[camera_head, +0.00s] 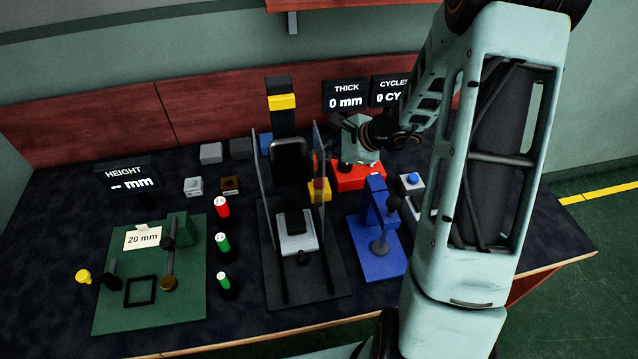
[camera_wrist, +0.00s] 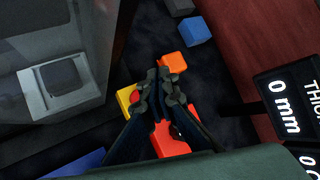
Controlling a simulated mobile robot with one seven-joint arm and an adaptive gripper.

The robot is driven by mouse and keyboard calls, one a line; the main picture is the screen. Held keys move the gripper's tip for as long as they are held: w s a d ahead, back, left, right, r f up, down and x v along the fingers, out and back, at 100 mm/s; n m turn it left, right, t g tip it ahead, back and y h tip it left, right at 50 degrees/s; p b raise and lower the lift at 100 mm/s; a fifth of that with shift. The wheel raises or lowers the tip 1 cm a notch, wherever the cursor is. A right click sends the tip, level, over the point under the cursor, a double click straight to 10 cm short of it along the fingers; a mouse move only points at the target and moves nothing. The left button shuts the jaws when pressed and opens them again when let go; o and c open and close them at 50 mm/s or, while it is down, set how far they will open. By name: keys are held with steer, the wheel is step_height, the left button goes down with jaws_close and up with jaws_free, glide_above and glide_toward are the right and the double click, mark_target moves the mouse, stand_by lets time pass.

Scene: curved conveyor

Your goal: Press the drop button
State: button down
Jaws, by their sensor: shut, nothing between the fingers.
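No label reading "drop" is legible, so I cannot tell which control is the drop button. A red box (camera_head: 360,180) stands right of the clear-shielded press (camera_head: 295,228), with a yellow box (camera_head: 320,192) beside it. A white box with a blue button (camera_head: 412,179) stands further right. My gripper (camera_wrist: 158,80) is shut and empty. In the wrist view its fingers overlap the red box (camera_wrist: 172,146), with the yellow box (camera_wrist: 126,98) just left and an orange block (camera_wrist: 173,62) beyond the fingertips. I cannot tell whether they touch anything. In the head view the fingertips are largely hidden.
A blue lever stand (camera_head: 377,240) is in front of the red box. A THICK display (camera_head: 346,95) reads 0 mm behind. The press's upright clear shields stand close left of my gripper.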

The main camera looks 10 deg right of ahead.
step_height(320, 180, down, 6)
steer(key=b, duration=0.4)
steer(key=shift+f, duration=0.15)
steer(key=shift+f+b, duration=0.45)
steer(key=shift+b, duration=0.35)
steer(key=shift+f, duration=0.15)
stand_by(0.4)
steer(key=shift+f+b, duration=0.25)
steer(key=shift+b, duration=0.35)
